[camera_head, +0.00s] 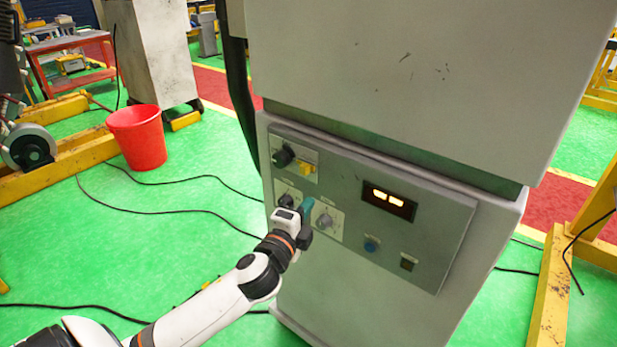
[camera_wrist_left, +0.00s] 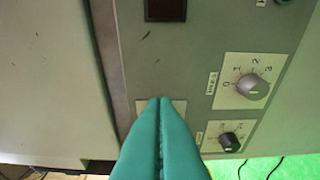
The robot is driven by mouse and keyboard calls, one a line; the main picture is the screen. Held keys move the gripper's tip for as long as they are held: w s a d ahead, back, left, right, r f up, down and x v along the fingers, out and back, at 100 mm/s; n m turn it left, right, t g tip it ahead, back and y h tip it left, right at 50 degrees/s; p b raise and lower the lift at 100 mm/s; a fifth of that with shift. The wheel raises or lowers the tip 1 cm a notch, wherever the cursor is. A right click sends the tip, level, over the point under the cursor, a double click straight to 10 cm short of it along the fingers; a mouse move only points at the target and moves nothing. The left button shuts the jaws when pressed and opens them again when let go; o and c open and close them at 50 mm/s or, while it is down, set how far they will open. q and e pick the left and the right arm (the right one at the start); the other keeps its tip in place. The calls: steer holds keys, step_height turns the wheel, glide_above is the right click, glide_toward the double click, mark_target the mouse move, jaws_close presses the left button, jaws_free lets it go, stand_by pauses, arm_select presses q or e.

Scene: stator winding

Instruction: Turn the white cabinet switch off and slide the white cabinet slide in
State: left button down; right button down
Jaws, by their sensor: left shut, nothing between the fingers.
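The white cabinet (camera_head: 390,70) stands in the middle of the head view, with a grey control panel (camera_head: 440,235) on its lower part. The panel has an upper black knob (camera_head: 283,157) beside a yellow part (camera_head: 306,169), a lower black knob (camera_head: 286,200), a grey knob (camera_head: 325,220) and a lit display (camera_head: 389,201). Which part is the switch or slide is unclear. My left gripper (camera_head: 306,208) is shut and empty in front of the panel. Its teal fingers (camera_wrist_left: 160,105) partly cover a pale plate (camera_wrist_left: 178,106) in the wrist view. My right gripper is out of view.
A blue button (camera_head: 371,245) and a small dark square (camera_head: 408,263) sit lower right on the panel. A red bucket (camera_head: 138,137) stands on the green floor to the left, with black cables nearby. A yellow frame (camera_head: 552,285) stands at right.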

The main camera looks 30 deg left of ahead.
mark_target(304, 172)
arm_select(q)
steer(key=w+p, duration=0.1)
steer(key=w, duration=0.2)
steer(key=w+a+p, duration=0.1)
steer(key=w, duration=0.4)
steer(key=shift+w+a+r+p, duration=0.2)
steer(key=shift+w+a+p, duration=0.05)
steer(key=shift+w+p, duration=0.15)
steer(key=a, duration=0.1)
steer(key=a+p, duration=0.1)
steer(key=a, duration=0.1)
steer(key=shift+w+f, duration=0.15)
steer(key=shift+w, duration=0.05)
steer(key=shift+a+p, duration=0.3)
steer(key=shift+a, duration=0.2)
steer(key=shift+f, duration=0.1)
steer(key=shift+w+a, duration=0.1)
steer(key=shift+a, duration=1)
steer(key=shift+d, duration=0.1)
